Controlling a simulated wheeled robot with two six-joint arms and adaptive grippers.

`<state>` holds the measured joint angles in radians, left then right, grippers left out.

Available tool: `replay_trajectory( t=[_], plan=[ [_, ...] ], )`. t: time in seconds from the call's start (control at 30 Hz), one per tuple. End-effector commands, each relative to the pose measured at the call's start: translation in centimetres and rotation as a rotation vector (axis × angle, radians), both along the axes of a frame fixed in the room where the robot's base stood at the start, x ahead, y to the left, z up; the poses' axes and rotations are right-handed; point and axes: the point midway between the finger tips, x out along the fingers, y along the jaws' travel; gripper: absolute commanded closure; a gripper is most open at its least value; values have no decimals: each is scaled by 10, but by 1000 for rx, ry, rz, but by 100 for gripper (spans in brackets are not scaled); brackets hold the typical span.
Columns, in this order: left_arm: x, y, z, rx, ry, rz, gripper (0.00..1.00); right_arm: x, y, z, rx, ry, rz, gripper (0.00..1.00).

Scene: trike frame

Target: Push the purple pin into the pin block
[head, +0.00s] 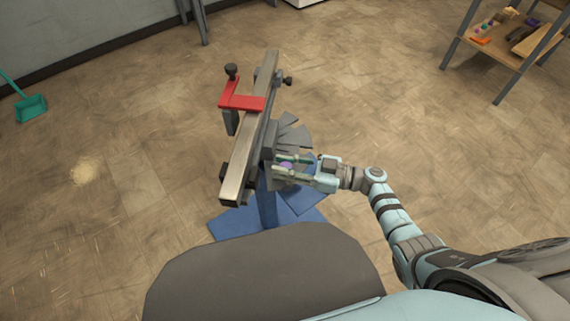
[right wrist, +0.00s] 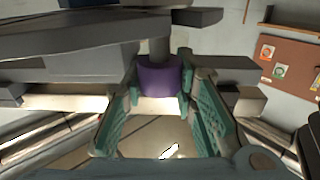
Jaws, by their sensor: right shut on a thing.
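The purple pin (head: 287,166) is between the fingers of my right gripper (head: 278,164), beside the metal beam of the stand. In the right wrist view, the pin's purple head (right wrist: 158,77) has a teal finger on each side, and my gripper (right wrist: 160,95) is shut on it. A grey shaft (right wrist: 160,47) runs from the purple head up to dark grey parts. A dark grey block (head: 269,138) sits on the beam's right side; I cannot tell whether it is the pin block or how deep the pin sits. My left gripper is not in view.
The long beam (head: 250,150) carries a red clamp (head: 243,102) and stands on a blue base (head: 225,226). Grey fins (head: 292,135) stick out near my right gripper. A shelf (head: 492,52) stands at top right. Open floor lies around the stand.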

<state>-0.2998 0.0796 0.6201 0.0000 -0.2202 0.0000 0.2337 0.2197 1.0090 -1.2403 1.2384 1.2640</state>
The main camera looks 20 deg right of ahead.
Motion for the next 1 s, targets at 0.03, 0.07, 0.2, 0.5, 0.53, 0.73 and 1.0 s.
replay_trajectory(
  t=[0.03,0.07,0.2,0.5,0.53,0.73,1.0],
  plan=[
    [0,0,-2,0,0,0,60,0,0,-2,0,0,0,100],
    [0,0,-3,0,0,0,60,0,0,-3,1,0,0,100],
    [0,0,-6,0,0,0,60,0,0,-6,1,0,0,100],
    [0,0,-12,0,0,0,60,0,0,-14,0,-1,0,100],
    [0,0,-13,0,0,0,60,0,0,-14,0,-1,0,100],
    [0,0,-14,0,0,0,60,0,0,-16,0,-1,0,60],
    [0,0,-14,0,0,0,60,0,0,-16,0,-1,0,51]
  ],
)
